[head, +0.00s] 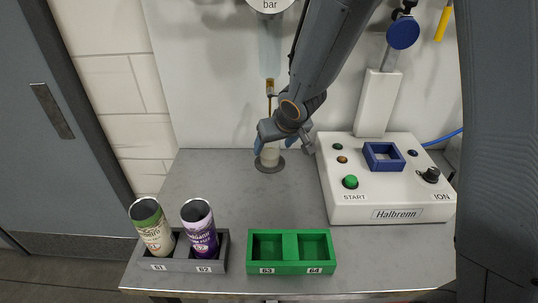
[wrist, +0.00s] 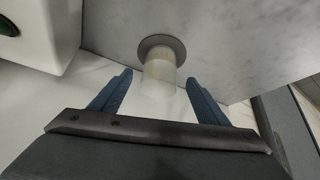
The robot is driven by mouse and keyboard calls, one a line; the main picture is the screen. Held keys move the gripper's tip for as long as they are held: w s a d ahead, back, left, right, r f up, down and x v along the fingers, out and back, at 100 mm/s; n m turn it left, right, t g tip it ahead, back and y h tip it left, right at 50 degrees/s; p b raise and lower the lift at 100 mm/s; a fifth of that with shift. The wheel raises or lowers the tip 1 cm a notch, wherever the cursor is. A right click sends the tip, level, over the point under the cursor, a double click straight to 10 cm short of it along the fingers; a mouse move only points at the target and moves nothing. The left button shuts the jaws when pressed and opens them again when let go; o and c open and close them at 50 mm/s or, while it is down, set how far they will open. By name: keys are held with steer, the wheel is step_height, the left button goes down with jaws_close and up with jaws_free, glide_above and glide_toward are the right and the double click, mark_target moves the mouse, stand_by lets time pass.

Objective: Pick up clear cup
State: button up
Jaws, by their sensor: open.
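The clear cup (wrist: 160,68) stands upright on a round dark disc (wrist: 163,42) set on the grey table. In the head view the cup (head: 269,157) shows only in part, with my gripper hiding its upper portion. My gripper (head: 266,138) is just above and around the cup's top there. In the wrist view my gripper (wrist: 157,95) is open, with one blue finger to each side of the cup. Gaps show between the cup and both fingers.
A white Halbrenn machine (head: 385,211) with buttons and a blue square frame (head: 383,157) stands to the right. A grey holder (head: 180,268) with a green can (head: 151,228) and a purple can (head: 199,229), and an empty green holder (head: 291,267), sit at the table's front.

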steer(key=b+x, duration=0.2)
steer(key=x, duration=0.3)
steer(key=shift+w+a+f, duration=0.1)
steer(key=shift+w+f, duration=0.1)
steer(key=shift+w, duration=0.05)
steer(key=shift+c, duration=0.4)
steer(key=c, duration=1.1)
steer(key=shift+r, duration=0.15)
steer(key=shift+c, duration=0.2)
